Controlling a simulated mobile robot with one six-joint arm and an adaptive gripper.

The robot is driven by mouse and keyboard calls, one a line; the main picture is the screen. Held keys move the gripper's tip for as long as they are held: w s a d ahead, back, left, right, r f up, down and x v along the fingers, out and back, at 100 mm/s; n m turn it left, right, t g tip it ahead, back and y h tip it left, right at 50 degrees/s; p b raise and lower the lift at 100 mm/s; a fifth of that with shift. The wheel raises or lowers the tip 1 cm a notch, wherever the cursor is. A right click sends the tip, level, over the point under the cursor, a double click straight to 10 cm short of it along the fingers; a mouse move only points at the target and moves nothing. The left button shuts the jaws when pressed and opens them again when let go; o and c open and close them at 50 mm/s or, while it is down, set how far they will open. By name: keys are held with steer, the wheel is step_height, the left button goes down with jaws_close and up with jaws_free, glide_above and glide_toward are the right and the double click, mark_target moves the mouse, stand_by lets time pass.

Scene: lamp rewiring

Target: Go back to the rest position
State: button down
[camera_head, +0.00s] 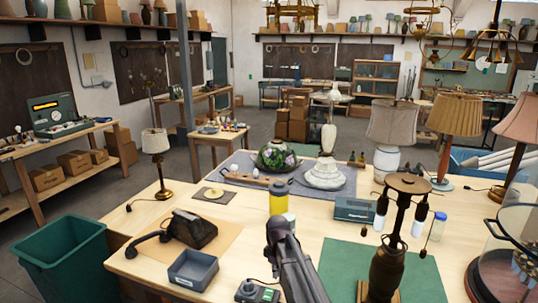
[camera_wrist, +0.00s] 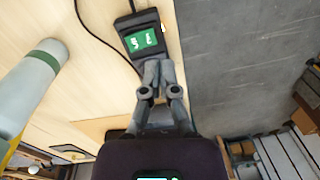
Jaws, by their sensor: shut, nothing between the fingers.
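My gripper (camera_wrist: 158,72) is in the middle of the wrist view, its two grey fingers together with nothing between them. The fingertips appear just short of a small black device with a green panel (camera_wrist: 142,40); I cannot tell whether they touch it. A black device with a green patch (camera_head: 262,294) shows at the bottom of the head view. It is beside my dark grey arm, which rises at the bottom centre and hides part of the table. The fingertips cannot be made out clearly in the head view.
A pale cylinder with a green band (camera_wrist: 35,85) stands close on the left in the wrist view. On the table are a yellow bottle (camera_head: 279,201), a black telephone (camera_head: 192,230), a grey tray (camera_head: 193,276) and a dark lamp stem (camera_head: 391,245). A green bin (camera_head: 62,250) stands left.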

steer(key=s+d+f+m+b, duration=0.2)
steer(key=s+d+m, duration=1)
steer(key=s, duration=0.6)
steer(key=d, duration=0.2)
steer(key=shift+d+f+t, duration=0.25)
steer(key=shift+d+t, duration=0.15)
